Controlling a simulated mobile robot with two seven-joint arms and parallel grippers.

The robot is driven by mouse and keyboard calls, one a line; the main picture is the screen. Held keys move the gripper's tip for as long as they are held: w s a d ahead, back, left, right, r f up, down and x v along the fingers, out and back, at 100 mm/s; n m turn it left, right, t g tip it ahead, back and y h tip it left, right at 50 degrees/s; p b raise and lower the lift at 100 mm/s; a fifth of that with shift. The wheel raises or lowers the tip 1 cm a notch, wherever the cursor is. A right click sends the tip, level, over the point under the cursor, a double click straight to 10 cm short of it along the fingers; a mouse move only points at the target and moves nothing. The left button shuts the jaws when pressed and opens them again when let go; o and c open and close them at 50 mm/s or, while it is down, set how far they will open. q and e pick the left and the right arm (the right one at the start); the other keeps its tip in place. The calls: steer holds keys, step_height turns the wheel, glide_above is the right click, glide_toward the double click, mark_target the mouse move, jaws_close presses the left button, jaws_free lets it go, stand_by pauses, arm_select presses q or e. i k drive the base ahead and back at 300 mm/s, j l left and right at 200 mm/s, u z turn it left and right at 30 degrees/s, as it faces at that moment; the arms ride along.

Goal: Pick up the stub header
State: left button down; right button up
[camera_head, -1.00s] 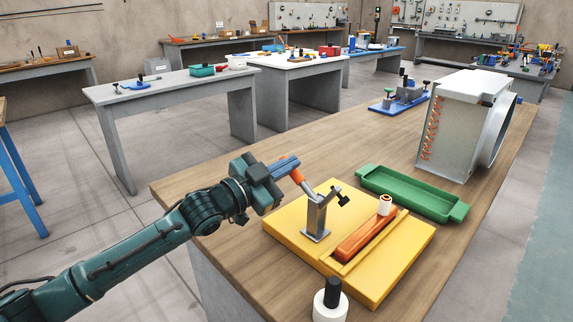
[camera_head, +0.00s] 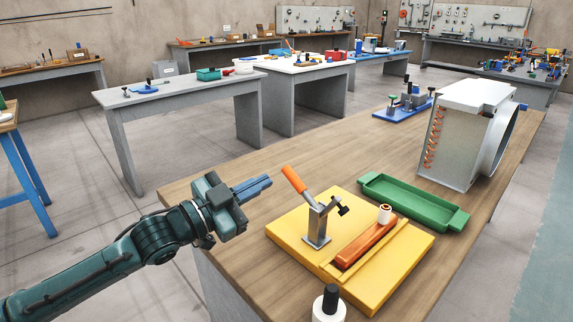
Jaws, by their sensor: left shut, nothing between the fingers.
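The yellow fixture block (camera_head: 287,234) lies on the wooden workbench. A copper-orange bar (camera_head: 362,243), which looks like the stub header, lies in its channel. A small white cylinder (camera_head: 385,214) stands at the bar's far end. A grey toggle clamp (camera_head: 317,227) with an orange handle (camera_head: 293,179) stands on the block, left of the bar; its handle tilts up to the left. My left gripper (camera_head: 268,181) is shut and empty, left of the handle and apart from it, above the bench's left side. My right gripper is out of view.
A green tray (camera_head: 372,193) lies behind the block. A grey finned unit (camera_head: 452,145) stands at the back right, with a blue-based device (camera_head: 403,108) behind. A white cylinder with a black top (camera_head: 329,305) is at the near edge. The bench's middle left is clear.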

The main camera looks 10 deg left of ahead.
mark_target(386, 220)
steer(key=k+j, duration=0.35)
steer(key=j, duration=0.15)
steer(key=k+j, duration=0.4)
steer(key=j, duration=0.1)
